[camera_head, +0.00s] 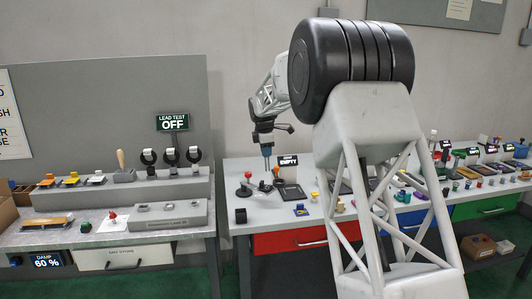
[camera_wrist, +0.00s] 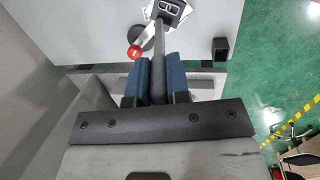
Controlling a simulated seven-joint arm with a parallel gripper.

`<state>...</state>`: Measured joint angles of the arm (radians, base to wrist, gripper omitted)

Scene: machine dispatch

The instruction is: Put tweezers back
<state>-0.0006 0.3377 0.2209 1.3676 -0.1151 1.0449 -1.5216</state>
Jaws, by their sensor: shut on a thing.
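My gripper (camera_wrist: 160,78) has blue finger pads and is shut on a slim dark grey tool, which I take to be the tweezers (camera_wrist: 159,45). The tool stands out past the fingertips, and its far end is over or near a small black holder with a pale base (camera_wrist: 172,10). I cannot tell whether they touch. In the head view my gripper (camera_head: 266,150) points down above the left part of the white table (camera_head: 236,180), and the tool below it is too small to make out clearly.
A red-topped knob (camera_head: 248,175) stands left of the gripper, and a black open box (camera_head: 240,215) is nearer the front edge. A black tray (camera_head: 291,192) lies to the right, by a sign reading EMPTY (camera_head: 288,160). Several small items crowd the table further right.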

